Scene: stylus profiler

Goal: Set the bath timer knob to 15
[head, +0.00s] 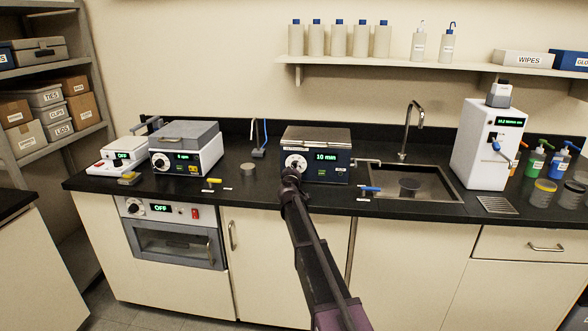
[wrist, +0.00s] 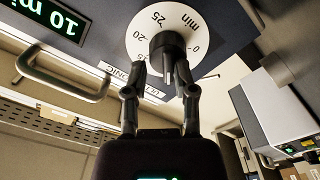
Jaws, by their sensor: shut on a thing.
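The bath (head: 316,140) is a dark blue box with a metal lid, standing on the counter in the middle of the head view. Its green display (head: 326,157) reads 10 min, and part of this reading also shows in the wrist view (wrist: 48,20). My gripper (wrist: 168,80) is shut on the knob, one finger on each side. In the head view my gripper (head: 291,174) covers the lower part of the white dial (head: 295,160).
A metal handle (wrist: 62,78) shows left of the dial in the wrist view. A blue-handled valve (head: 370,189) and the sink (head: 415,183) lie right of the bath. A small grey cylinder (head: 248,169) and a yellow-handled valve (head: 212,182) stand to its left.

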